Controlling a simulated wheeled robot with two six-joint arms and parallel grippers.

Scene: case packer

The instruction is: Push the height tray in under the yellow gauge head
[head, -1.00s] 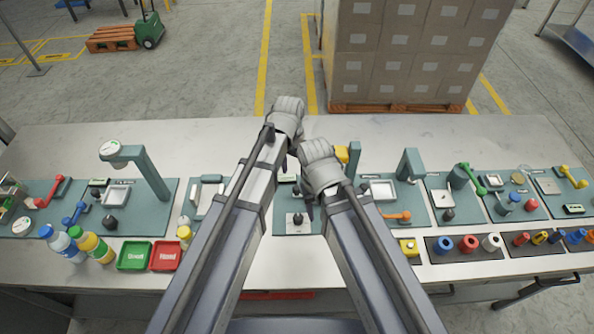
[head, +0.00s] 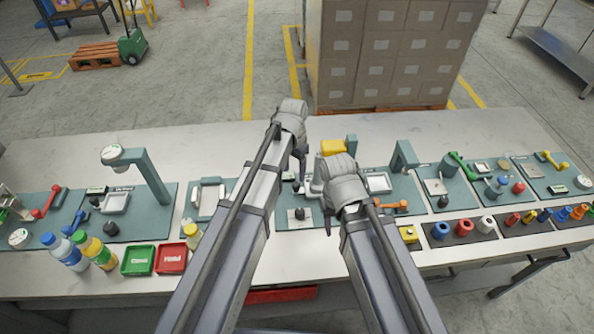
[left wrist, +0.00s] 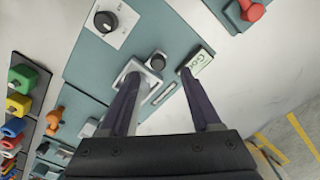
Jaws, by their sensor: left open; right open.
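The yellow gauge head (head: 333,146) sits by a green post at the mid-table station, just beyond my right gripper. My left gripper (head: 297,172) is open over the same station. A second black knob (head: 300,213) stands on a pale plate nearer me. I cannot tell for certain which piece is the height tray. My right gripper (head: 328,220) is open, hiding part of the station.
Green and red trays (head: 171,258) and bottles (head: 97,251) stand at front left. The back strip of the table (head: 220,143) is clear.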

